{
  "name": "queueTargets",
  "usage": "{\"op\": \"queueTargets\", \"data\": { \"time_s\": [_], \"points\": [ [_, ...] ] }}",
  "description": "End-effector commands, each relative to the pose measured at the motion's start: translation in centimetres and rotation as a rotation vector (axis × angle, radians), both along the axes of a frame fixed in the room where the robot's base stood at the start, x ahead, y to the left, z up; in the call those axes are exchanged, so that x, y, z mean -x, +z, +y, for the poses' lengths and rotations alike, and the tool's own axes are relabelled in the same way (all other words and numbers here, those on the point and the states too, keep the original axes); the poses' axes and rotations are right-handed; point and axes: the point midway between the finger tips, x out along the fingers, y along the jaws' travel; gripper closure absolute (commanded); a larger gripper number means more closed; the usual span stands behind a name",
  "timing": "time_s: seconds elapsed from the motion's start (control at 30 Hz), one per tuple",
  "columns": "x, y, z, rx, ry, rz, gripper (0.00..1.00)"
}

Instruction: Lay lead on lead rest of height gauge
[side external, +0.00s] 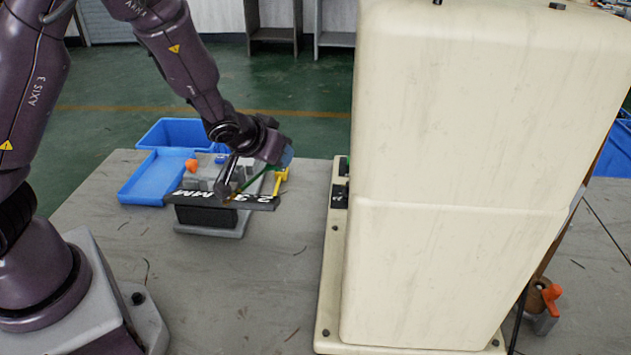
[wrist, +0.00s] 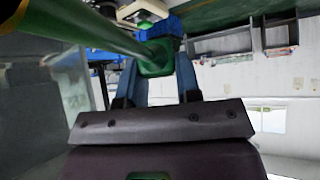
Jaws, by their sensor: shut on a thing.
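My gripper (side external: 284,156) is behind the height gauge (side external: 225,201) in the side view. Its two blue fingers are shut on the green lead (wrist: 108,35). In the wrist view the gripper (wrist: 160,62) has a green block-like part of the lead between its fingers, and the lead runs to the upper left. In the side view a thin green length of the lead (side external: 268,170) slants down toward the dark plate of the gauge, marked "2.3 MM". I cannot tell whether it touches the gauge. The lead rest cannot be picked out clearly.
A tall cream machine (side external: 450,180) fills the right side. A blue tray (side external: 150,180) and a blue bin (side external: 178,133) lie left of and behind the gauge. A yellow piece (side external: 281,180) stands at the gauge's right end. The grey table (side external: 240,300) is clear in front.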

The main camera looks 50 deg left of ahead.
Motion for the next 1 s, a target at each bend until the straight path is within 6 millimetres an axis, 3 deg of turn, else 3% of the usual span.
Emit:
{"op": "queueTargets", "data": {
  "time_s": [0.1, 0.3, 0.77, 0.87, 1.0],
  "points": [
    [-1.2, -2.0, 2.7, -0.005, 0.187, 0.002, 0.92],
    [-2.6, -2.4, 4.3, -0.001, 0.38, -0.004, 0.92],
    [-2.9, -2.3, 4.5, 0.001, 0.426, -0.001, 0.92],
    [-4.0, -2.8, 4.8, 0.0, 0.426, -0.002, 0.92],
    [-7.1, -4.3, 5.6, -0.001, 0.426, -0.001, 0.92]
  ]
}}
